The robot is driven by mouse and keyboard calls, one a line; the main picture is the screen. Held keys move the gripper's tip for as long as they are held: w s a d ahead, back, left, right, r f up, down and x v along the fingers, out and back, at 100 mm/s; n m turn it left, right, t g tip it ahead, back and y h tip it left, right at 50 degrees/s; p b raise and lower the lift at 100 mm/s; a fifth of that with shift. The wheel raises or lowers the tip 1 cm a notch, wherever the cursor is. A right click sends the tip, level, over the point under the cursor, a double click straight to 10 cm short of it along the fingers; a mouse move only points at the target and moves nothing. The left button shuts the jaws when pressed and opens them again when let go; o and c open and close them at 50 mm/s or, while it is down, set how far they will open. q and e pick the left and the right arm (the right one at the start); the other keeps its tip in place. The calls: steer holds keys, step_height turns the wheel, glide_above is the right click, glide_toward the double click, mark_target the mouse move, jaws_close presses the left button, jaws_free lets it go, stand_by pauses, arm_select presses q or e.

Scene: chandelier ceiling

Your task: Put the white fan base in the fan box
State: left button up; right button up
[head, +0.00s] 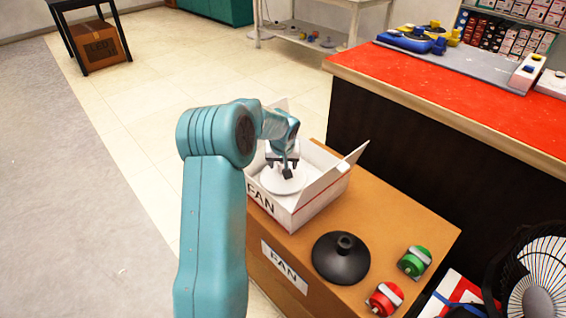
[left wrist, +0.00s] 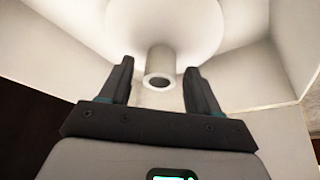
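The white fan base (head: 283,180) is a round disc lying inside the open white fan box (head: 312,207), marked FAN, on the brown table. In the left wrist view the white fan base (left wrist: 165,25) shows its tube pointing toward my left gripper (left wrist: 158,75). The two dark fingers are apart, one on each side of the tube's end, with a gap between them and the tube. In the head view my left gripper (head: 285,172) is over the base inside the box. The box walls (left wrist: 262,75) surround it. My right gripper is not in view.
A black fan base (head: 341,258), a green motor (head: 414,261) and a red motor (head: 384,299) lie on the brown table (head: 400,225) to the right of the box. A fan (head: 540,285) stands at the lower right. A red-topped counter (head: 450,90) is behind.

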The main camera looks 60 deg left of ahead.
arm_select(q)
steer(key=shift+r+p, duration=0.3)
steer(key=shift+r, duration=0.15)
steer(key=p+v, duration=0.2)
steer(key=v, duration=0.9)
steer(key=shift+s+d+p, duration=0.15)
steer(key=shift+d+p, duration=0.05)
steer(key=shift+p, duration=0.1)
steer(key=shift+r, duration=0.1)
